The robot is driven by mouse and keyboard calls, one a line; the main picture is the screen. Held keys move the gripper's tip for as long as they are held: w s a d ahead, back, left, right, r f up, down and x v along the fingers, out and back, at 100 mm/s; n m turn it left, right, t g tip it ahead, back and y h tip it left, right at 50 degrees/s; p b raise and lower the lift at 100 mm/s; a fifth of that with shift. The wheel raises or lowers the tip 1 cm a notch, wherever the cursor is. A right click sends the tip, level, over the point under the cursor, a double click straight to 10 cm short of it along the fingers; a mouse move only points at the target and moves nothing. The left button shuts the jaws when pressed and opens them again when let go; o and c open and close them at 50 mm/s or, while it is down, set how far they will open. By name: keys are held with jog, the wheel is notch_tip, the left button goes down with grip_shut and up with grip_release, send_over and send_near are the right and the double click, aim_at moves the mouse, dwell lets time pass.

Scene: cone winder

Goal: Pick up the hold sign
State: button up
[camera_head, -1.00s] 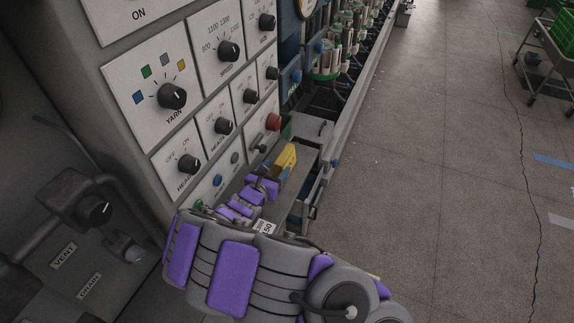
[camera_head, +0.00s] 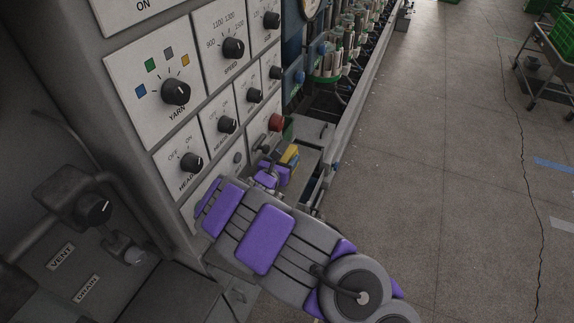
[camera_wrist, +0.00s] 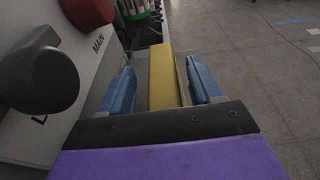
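The yellow sign (camera_head: 291,153), which I take to be the hold sign, stands on the grey ledge below the control panel. Its lettering cannot be read. In the wrist view the yellow sign (camera_wrist: 165,80) lies between the two blue fingers of my gripper (camera_wrist: 161,84). The fingers are apart, with a visible gap on the left side and a narrower one on the right. In the head view my gripper (camera_head: 272,174) is just in front of the sign and hides its lower part. Whether a finger touches it cannot be told.
The control panel (camera_head: 205,90) with black knobs rises close on the left of my arm. A red button (camera_head: 276,122) and a black knob (camera_wrist: 40,80) sit near the gripper. The grey ledge (camera_head: 312,160) is narrow. Open floor (camera_head: 430,180) lies to the right.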

jog(key=shift+a, duration=0.25)
jog(key=shift+c, duration=1.4)
jog(key=shift+d, duration=0.4)
jog(key=c, duration=0.4)
jog(key=shift+d, duration=0.1)
jog(key=c, duration=0.3)
jog(key=shift+a, duration=0.2)
jog(key=shift+c, duration=0.2)
jog(key=shift+a+r, duration=0.1)
jog(key=shift+a, duration=0.1)
